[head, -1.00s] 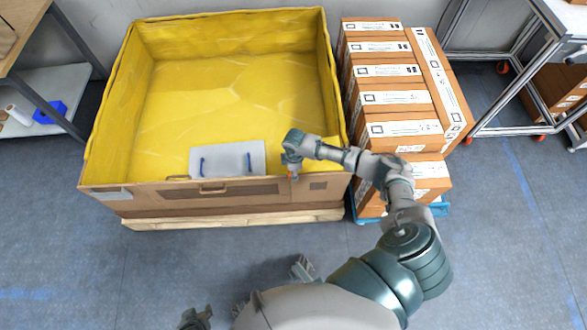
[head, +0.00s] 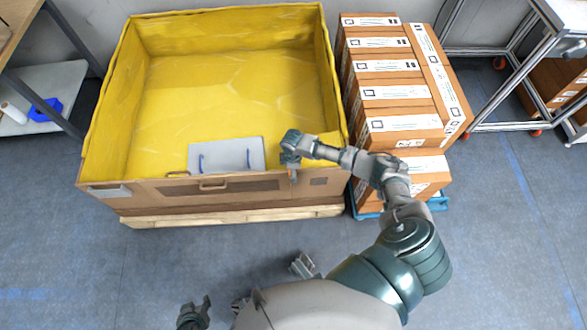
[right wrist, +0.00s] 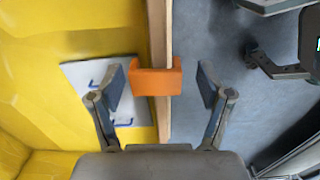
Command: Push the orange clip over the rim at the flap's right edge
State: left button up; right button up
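The orange clip (right wrist: 155,82) sits across the rim in the right wrist view, with part of it on each side of the edge. How deep it sits on the rim cannot be told. My right gripper (right wrist: 163,86) is open, with one finger on each side of the clip and a visible gap to both. In the head view, the right gripper (head: 291,162) points down at the front rim (head: 240,180) of the box, and the clip (head: 292,174) shows just below it, small and partly hidden. My left gripper (head: 196,309) is open and empty at the bottom.
The large box has a yellow lining (head: 220,95). A white panel (head: 226,156) with blue handles lies inside near the front wall. Stacked brown cartons (head: 400,95) stand close to the right of the box, beneath my right arm. The floor in front is clear.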

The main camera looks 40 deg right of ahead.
jog(key=shift+a+r, duration=0.1)
jog(key=shift+r, duration=0.2)
notch_tip(320, 180, up, 12)
jog(key=shift+f, duration=0.25)
jog(key=shift+f, duration=0.1)
dwell(0.3)
